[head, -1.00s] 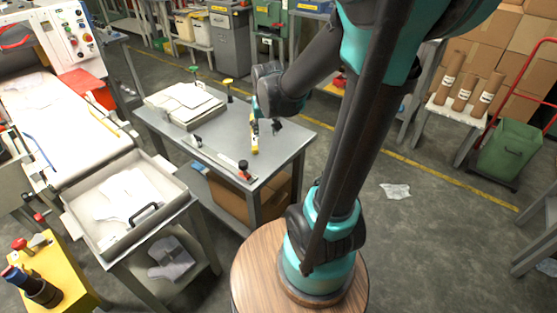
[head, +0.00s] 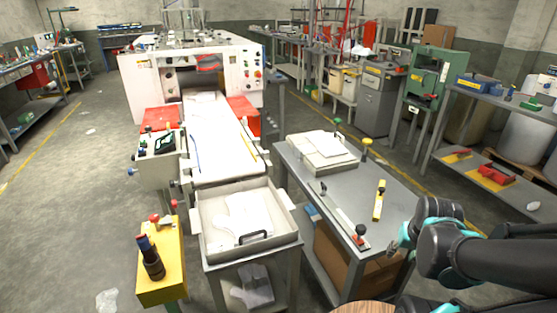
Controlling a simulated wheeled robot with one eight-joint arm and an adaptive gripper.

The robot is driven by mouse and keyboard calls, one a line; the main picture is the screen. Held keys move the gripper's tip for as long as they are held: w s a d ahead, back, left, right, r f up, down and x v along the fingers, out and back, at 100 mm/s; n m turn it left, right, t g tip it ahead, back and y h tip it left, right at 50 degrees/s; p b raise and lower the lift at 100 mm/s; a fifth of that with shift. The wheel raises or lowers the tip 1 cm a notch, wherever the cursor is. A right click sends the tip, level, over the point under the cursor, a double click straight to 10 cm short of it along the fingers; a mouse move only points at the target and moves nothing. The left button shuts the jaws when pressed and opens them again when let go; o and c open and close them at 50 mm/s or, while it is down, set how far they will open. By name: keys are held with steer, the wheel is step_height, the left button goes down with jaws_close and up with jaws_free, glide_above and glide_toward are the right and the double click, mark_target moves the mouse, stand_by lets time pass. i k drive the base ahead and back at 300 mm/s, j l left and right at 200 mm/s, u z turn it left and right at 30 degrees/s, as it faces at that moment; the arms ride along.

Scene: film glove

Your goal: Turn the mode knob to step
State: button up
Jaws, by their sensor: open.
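The mode knob is too small to pick out for sure. The white machine's control panel (head: 253,73) carries several small red, green and dark controls at the back. A grey control box (head: 158,155) with small knobs and buttons stands left of the white feed bed; I cannot read its labels. My gripper (head: 398,243) is at the right, by the right edge of the grey table, far from both panels. It is open, its fingers partly hidden by my dark wrist, and I see nothing in it.
The grey table (head: 345,190) holds a stack of white sheets (head: 322,150) and a yellow tool (head: 379,200). A shallow tray (head: 210,235) stands before the feed bed. A yellow stand (head: 160,270) is at front left. Open floor (head: 75,190) lies further left.

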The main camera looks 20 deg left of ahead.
mark_target(149, 128)
steer(key=u, duration=1.7)
steer(key=k, duration=0.6)
steer(key=u, duration=1.65)
steer(key=i+j+u, duration=0.15)
steer(key=i+u, duration=0.2)
steer(key=i+j+u, duration=0.1)
steer(key=i+u, duration=0.45)
steer(key=u, duration=0.15)
steer(key=i+l+z, duration=0.1)
steer(key=i+z, duration=0.2)
steer(key=i, duration=0.35)
steer(key=i+z, duration=0.3)
steer(key=i, duration=0.3)
steer(key=i+j+z, duration=0.3)
steer(key=i, duration=0.3)
steer(key=i+l+z, duration=0.25)
steer(key=z, duration=0.15)
steer(key=i+l+z, duration=0.1)
steer(key=i+z, duration=1)
steer(key=z, duration=0.15)
steer(key=i+j+z, duration=0.25)
steer(key=z, duration=0.2)
steer(key=i+l+z, duration=0.25)
steer(key=i+z, duration=0.65)
steer(key=i, duration=0.25)
steer(key=i+j+z, duration=0.15)
steer(key=i+z, duration=0.35)
steer(key=i, duration=0.1)
